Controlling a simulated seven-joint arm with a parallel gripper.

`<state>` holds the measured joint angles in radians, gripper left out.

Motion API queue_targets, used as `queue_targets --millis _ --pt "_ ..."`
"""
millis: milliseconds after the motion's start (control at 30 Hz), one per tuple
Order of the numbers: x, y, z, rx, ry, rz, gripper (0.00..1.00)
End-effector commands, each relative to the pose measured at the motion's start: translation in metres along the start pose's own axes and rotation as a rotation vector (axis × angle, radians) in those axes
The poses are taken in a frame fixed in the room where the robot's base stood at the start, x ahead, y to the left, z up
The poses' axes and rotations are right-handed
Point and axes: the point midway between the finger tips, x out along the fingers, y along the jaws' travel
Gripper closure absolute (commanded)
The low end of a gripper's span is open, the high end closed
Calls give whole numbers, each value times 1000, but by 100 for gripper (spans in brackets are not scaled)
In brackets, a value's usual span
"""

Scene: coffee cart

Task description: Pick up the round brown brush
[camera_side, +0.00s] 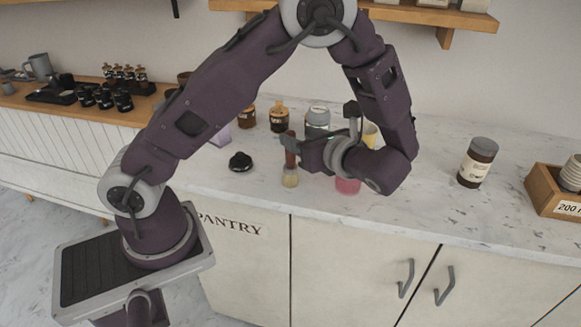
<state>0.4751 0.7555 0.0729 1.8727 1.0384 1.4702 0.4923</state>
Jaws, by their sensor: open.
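The round brown brush (290,180) stands on the marble counter in the side view, with its reddish-brown handle up and its pale tan bristles down. My gripper (292,146) points left and is level with the upper part of the handle. The jaws are open and seem to be at or around the handle. I cannot tell whether they touch it. Part of the handle is hidden by the gripper.
A black knobbed object (240,161) sits left of the brush. Several jars, including a clear one (317,119), stand behind. A pink item (347,186) is partly hidden under my wrist. A dark-lidded jar (477,163) and wooden box (547,190) stand right. The counter's front edge is close.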

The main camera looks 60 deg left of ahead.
Motion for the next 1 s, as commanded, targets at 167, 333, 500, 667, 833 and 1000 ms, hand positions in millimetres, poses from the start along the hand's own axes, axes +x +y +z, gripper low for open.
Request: queue_targets --millis 167,333,500,667,833,1000 --pt "13 0 -35 -1 0 2 52" --pt "35 1 -35 -3 2 4 52" --pt "68 4 -31 -4 2 6 52" --pt "82 4 -32 -4 3 2 52" --pt "82 3 -32 -4 3 1 52" --pt "82 3 -31 -4 3 1 83"
